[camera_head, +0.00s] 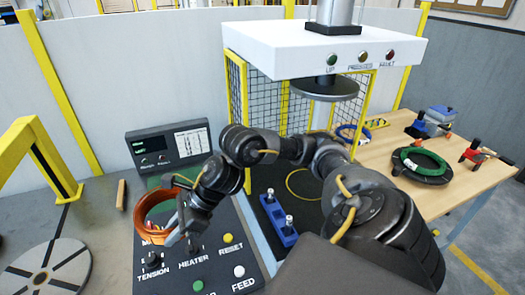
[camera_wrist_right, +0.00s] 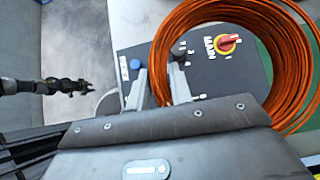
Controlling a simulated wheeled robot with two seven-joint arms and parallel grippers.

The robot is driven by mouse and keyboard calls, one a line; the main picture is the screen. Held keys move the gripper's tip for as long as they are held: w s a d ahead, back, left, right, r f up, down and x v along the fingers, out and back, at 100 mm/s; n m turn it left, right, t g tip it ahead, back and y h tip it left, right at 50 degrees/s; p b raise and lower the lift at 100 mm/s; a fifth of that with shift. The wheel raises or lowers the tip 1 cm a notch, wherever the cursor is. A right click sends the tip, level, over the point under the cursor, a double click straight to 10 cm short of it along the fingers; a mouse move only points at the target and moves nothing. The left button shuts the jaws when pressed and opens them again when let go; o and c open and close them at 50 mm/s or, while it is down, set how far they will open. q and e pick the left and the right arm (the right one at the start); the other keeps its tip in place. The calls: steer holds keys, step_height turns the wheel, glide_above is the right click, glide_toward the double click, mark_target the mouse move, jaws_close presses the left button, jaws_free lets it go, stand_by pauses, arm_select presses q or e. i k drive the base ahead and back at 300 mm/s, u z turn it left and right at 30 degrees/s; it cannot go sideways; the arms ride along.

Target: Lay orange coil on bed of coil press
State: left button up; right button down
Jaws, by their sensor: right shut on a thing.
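The orange coil (camera_head: 141,208) is held over the dark control panel at the left of the head view. My right gripper (camera_head: 180,232) is shut on its near side; in the right wrist view the fingers (camera_wrist_right: 158,88) sit either side of the strands of the coil (camera_wrist_right: 285,122). The coil press (camera_head: 290,48) stands at the centre with its round ram plate (camera_head: 325,88) raised above the dark bed (camera_head: 325,205). The bed shows a yellow ring and is partly hidden by my right arm. My left gripper (camera_wrist_right: 84,87) is small in the wrist view; its opening is unclear.
The control panel (camera_head: 215,270) has several knobs and buttons below the coil. Yellow-framed mesh guards (camera_head: 235,88) flank the press. A wooden table (camera_head: 445,190) at right holds a green coil (camera_head: 420,160) and tools.

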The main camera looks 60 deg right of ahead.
mark_target(308, 183)
steer(key=k, duration=1.2)
steer(key=z, duration=0.65)
steer(key=i, duration=0.6)
steer(key=u, duration=0.15)
